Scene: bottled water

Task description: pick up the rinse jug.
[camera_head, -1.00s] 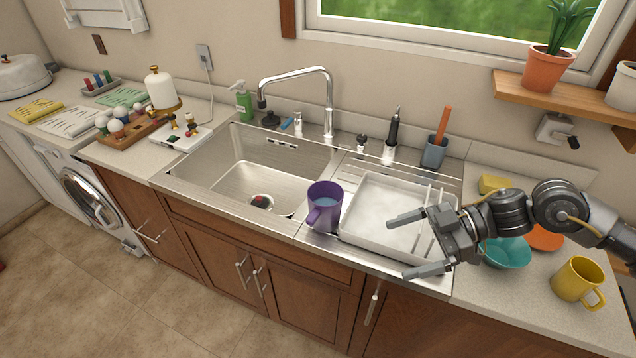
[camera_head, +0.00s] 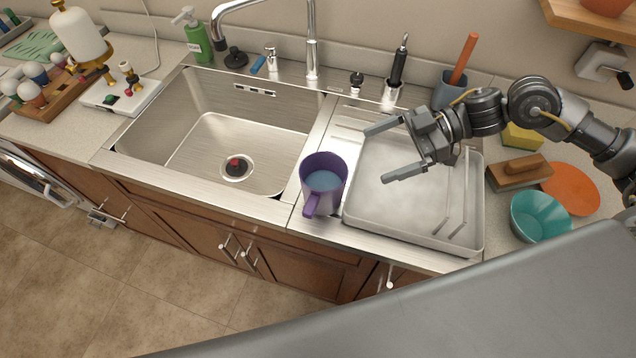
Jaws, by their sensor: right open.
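The rinse jug (camera_head: 323,180) is a purple jug with bluish liquid in it. It stands upright at the front edge of the sink unit, between the basin and the drainer tray, with its handle toward the front. My right gripper (camera_head: 377,155) is open and empty. It is above the left part of the tray, to the right of the jug and apart from it, with its fingers pointing left toward the jug. My left gripper is not in view.
A teal bowl (camera_head: 540,216), an orange plate (camera_head: 571,190) and a wooden-backed brush (camera_head: 519,172) are at the right. The tap (camera_head: 312,45) stands behind.

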